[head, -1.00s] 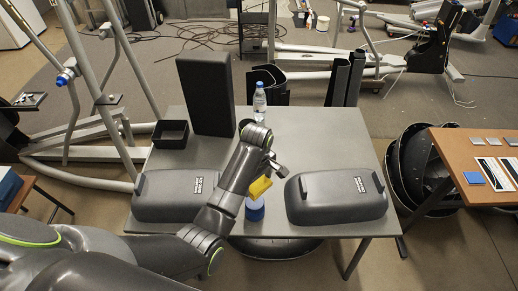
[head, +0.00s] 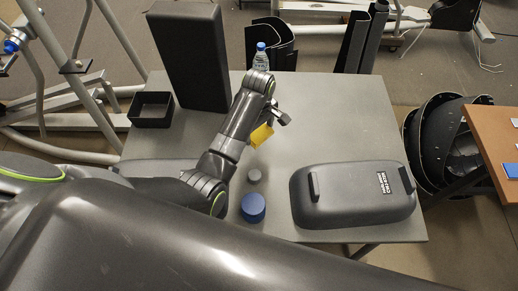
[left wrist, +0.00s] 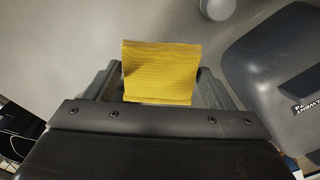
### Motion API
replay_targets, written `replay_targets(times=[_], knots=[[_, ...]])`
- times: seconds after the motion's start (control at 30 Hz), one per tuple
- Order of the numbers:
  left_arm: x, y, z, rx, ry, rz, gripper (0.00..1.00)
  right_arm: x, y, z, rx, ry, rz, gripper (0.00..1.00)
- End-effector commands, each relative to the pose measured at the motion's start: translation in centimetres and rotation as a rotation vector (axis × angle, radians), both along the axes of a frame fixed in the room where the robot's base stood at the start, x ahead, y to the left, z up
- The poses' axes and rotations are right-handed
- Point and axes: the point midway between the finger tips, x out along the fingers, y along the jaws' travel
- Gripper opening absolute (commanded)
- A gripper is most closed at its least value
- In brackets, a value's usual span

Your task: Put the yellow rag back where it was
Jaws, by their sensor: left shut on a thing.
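The yellow rag (head: 262,135) hangs from my left gripper (head: 274,120) above the middle of the grey table (head: 340,120). In the left wrist view the rag (left wrist: 160,72) is upright between the two fingers, and the gripper (left wrist: 160,98) is shut on it. A blue round container (head: 253,207) stands near the table's front edge, with a small grey round piece (head: 254,176) just behind it. The rag is apart from both. My right gripper is not in view.
A dark grey cover (head: 352,195) lies at the table's front right. A black open box (head: 151,109), a tall black block (head: 188,56) and a water bottle (head: 261,58) stand along the back. The right middle of the table is clear. My arm hides the front left.

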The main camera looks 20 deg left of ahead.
Motion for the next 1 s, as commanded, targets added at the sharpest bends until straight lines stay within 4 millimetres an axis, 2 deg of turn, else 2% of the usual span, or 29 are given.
replay_targets(times=[0.03,0.1,0.2,0.43,0.67,0.9,1.0], knots=[[0.0,0.0,-0.9,0.000,0.000,0.000,0.52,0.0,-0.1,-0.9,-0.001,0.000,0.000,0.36],[0.0,0.0,-1.2,0.000,0.000,0.000,0.52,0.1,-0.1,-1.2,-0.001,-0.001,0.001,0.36],[0.0,0.0,-2.1,0.000,0.002,0.000,0.52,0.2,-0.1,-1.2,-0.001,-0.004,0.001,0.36],[-0.1,0.0,-5.9,0.001,0.004,0.000,0.52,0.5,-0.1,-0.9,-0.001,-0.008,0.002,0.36],[0.0,0.0,-7.9,0.001,0.002,0.000,0.52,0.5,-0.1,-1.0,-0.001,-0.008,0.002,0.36],[0.0,0.0,-10.8,0.001,0.002,0.000,0.52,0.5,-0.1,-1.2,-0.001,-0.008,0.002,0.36],[0.0,0.0,-11.2,0.000,0.000,0.000,0.52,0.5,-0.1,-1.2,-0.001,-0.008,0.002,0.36]])
